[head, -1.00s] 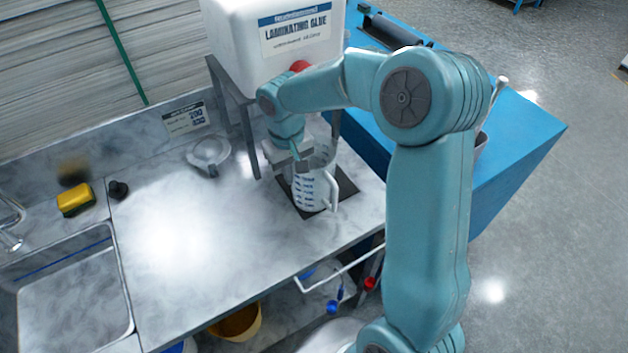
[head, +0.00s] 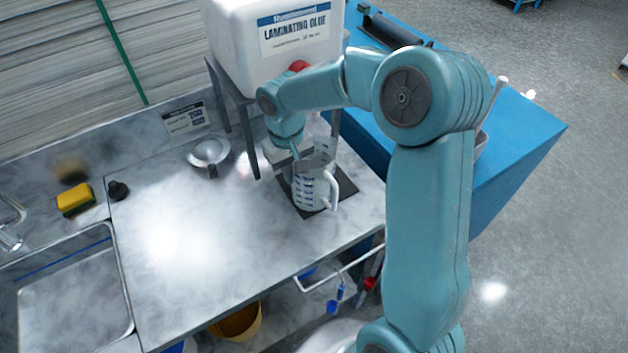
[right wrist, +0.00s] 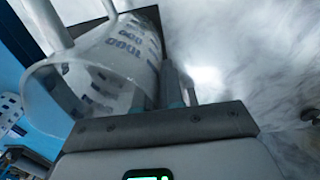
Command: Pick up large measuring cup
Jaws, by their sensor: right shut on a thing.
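The large measuring cup (head: 309,190) is clear with dark blue markings and a pale handle. It stands upright on a dark mat (head: 346,184) on the counter, under the glue container. In the right wrist view the cup (right wrist: 118,62) fills the left half, its rim towards the camera. My right gripper (head: 301,163) is at the cup's upper side, shut on its wall. In the right wrist view, the right gripper's fingers (right wrist: 176,92) are close together at the cup's rim. My left gripper does not show.
A white laminating glue container (head: 275,40) with a red cap (head: 299,66) stands on a metal stand (head: 240,125) just behind the cup. A sink (head: 75,290), a yellow sponge (head: 75,199) and a round metal dish (head: 208,152) are on the left. The counter's middle is clear.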

